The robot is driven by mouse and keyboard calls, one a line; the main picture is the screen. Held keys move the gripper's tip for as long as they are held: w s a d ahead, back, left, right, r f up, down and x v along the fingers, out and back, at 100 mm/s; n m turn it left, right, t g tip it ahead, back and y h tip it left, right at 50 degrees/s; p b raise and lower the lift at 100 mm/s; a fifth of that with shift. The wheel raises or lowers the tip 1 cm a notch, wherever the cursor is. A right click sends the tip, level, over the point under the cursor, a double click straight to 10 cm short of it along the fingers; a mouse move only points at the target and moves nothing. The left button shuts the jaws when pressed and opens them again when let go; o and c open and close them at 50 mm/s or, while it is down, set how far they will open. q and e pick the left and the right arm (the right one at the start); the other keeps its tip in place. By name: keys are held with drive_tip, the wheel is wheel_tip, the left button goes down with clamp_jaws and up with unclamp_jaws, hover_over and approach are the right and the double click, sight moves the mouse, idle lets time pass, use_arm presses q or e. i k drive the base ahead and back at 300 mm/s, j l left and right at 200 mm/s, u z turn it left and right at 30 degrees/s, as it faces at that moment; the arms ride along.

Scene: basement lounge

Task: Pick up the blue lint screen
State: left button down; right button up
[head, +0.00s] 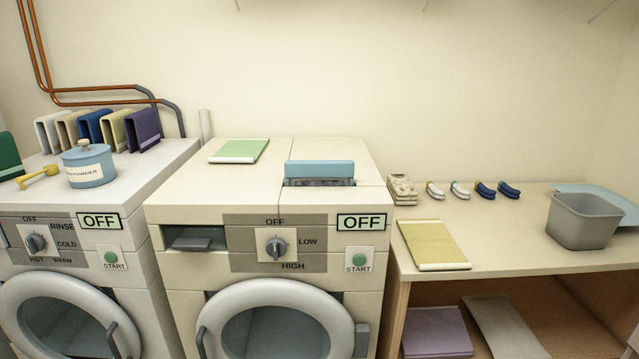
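The blue lint screen (319,170) stands upright at a slot in the top of the middle machine (210,187), which looks like a dryer. Its light blue upper part sticks up above the top, and a greyish strip shows along the slot below it. Its lower part is hidden inside the machine. Neither of my grippers shows in the head view.
A folded green cloth (239,151) lies left of the screen. The washer at left carries a blue powder tub (88,164), a yellow scoop (38,177) and several upright folded cloths. The right table (500,256) holds a grey bin (583,222), a yellow cloth (433,244) and rolled socks.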

sight(298, 173)
drive_tip(key=i+j, duration=0.15)
drive_tip(key=j, duration=0.2)
drive_tip(key=i+j, duration=0.1)
drive_tip(key=j, duration=0.25)
drive_tip(key=i+j+z, duration=0.1)
drive_tip(key=j, duration=0.25)
drive_tip(key=i+j, duration=0.15)
drive_tip(key=j, duration=0.2)
drive_tip(key=i+j, duration=0.15)
drive_tip(key=j, duration=0.2)
